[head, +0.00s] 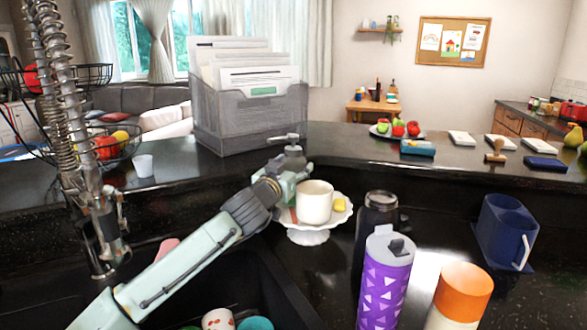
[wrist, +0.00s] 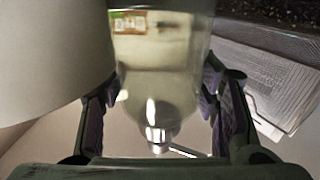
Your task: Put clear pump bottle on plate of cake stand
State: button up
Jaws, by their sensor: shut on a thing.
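The clear pump bottle (head: 293,158) is held upright in my gripper (head: 287,176), with its grey pump head on top. In the wrist view my gripper's fingers (wrist: 160,105) are on both sides of the clear bottle (wrist: 158,60), which has a small orange label. The white cake stand (head: 308,236) holds a white cup (head: 314,202) and a yellow piece (head: 340,204). The bottle is just behind and left of the cup, over the stand's back left side. Its base is hidden, so I cannot tell whether it touches the plate. The cup fills the left of the wrist view (wrist: 50,55).
A mesh file holder (head: 250,115) with papers stands on the raised counter behind. A dark bottle (head: 377,225), a purple tumbler (head: 386,280) and an orange-capped bottle (head: 460,295) stand right of the stand. The spring faucet (head: 75,140) is at left, near the sink.

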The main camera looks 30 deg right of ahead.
jog(key=shift+f, duration=0.25)
jog(key=shift+f, duration=0.15)
jog(key=o, duration=1.6)
